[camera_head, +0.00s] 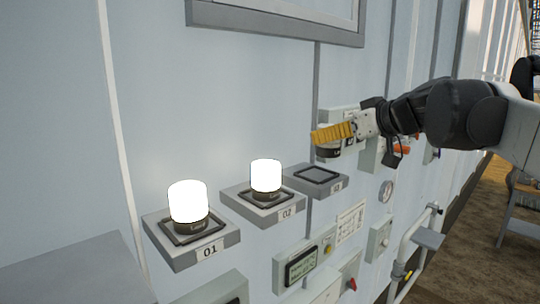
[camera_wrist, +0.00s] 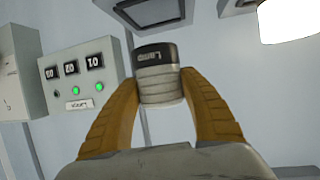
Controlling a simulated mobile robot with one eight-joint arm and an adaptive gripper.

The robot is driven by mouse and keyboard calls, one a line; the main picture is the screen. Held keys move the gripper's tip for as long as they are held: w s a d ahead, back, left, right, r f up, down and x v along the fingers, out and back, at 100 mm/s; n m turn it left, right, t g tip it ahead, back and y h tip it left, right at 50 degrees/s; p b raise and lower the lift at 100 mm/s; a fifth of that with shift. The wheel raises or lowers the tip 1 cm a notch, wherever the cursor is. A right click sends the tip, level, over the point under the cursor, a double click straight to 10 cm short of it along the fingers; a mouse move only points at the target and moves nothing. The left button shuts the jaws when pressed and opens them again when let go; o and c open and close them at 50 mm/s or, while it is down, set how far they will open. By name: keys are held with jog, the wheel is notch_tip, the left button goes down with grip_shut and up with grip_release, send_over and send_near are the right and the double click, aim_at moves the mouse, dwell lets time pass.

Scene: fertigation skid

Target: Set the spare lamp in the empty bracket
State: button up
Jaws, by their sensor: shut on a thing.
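The spare lamp (camera_wrist: 158,82) is a short grey ribbed cylinder, unlit, with a dark base marked "Lamp". My gripper (camera_wrist: 160,90) is shut on it, one yellow finger on each side. In the head view, my gripper (camera_head: 333,133) hides most of the lamp; its dark base (camera_head: 328,153) shows below the fingers. The empty bracket (camera_head: 314,188), marked 03, is a grey wall shelf with a dark square seat and nothing on it. The lamp is above it and slightly right in the picture, apart from it. In the wrist view a dark seat (camera_wrist: 148,12) shows beyond the lamp.
Lit white lamps stand on bracket 01 (camera_head: 186,262) and bracket 02 (camera_head: 262,222), to the left. A box with three number displays (camera_wrist: 84,72) and two green lights is on the wall. Other wall boxes, a gauge (camera_head: 386,191) and white pipes (camera_head: 405,250) are lower right.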

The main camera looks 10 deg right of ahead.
jog(key=shift+w+a+f, duration=0.95)
jog(key=shift+w+f, duration=0.05)
jog(key=shift+w, duration=0.1)
jog(key=shift+f, duration=1.9)
jog(key=shift+f, duration=0.2)
jog(key=o, duration=1.2)
jog(key=shift+o, duration=0.2)
